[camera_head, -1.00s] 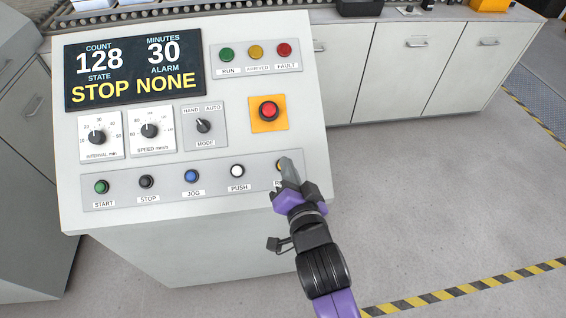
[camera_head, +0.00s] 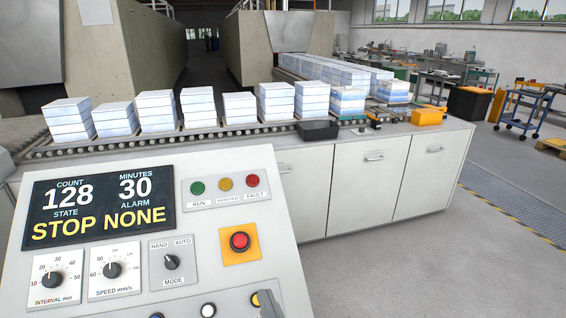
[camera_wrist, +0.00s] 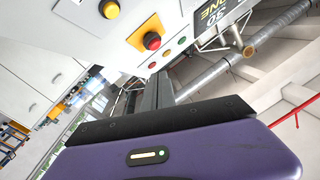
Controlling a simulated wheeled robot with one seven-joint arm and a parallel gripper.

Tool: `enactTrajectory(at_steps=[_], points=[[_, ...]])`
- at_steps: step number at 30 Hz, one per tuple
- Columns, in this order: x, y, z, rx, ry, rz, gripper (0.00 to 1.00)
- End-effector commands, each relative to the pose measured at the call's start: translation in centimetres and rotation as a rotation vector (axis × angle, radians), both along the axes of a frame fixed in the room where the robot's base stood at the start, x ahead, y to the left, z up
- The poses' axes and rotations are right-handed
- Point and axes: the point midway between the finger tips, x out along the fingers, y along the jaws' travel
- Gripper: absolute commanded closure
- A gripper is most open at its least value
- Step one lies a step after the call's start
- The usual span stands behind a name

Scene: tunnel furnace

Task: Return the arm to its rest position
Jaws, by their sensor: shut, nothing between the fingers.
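The rest of my arm is out of that view. In the wrist view my gripper (camera_wrist: 160,82) has its dark fingers together and empty, pointing up the picture. The yellow button (camera_wrist: 109,9) is at the upper left there, apart from the fingers.
The panel carries a red emergency button (camera_head: 240,241), a mode switch (camera_head: 172,262) and a display (camera_head: 98,201) reading STOP, NONE. Behind stand white cabinets (camera_head: 366,185) and a roller conveyor (camera_head: 225,132) with stacked blocks (camera_head: 276,100). Open floor (camera_head: 420,270) lies to the right.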

Motion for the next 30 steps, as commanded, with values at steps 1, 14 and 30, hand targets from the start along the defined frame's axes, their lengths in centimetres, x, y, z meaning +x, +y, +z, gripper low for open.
enactTrajectory(at_steps=[1, 14, 30], points=[[-1.2, -1.1, -0.3, -0.023, -0.018, -0.008, 1.0], [-13.9, -11.7, -2.1, -0.256, -0.109, -0.139, 1.0], [-30.8, -21.6, -2.1, -0.467, 0.078, -0.299, 1.0]])
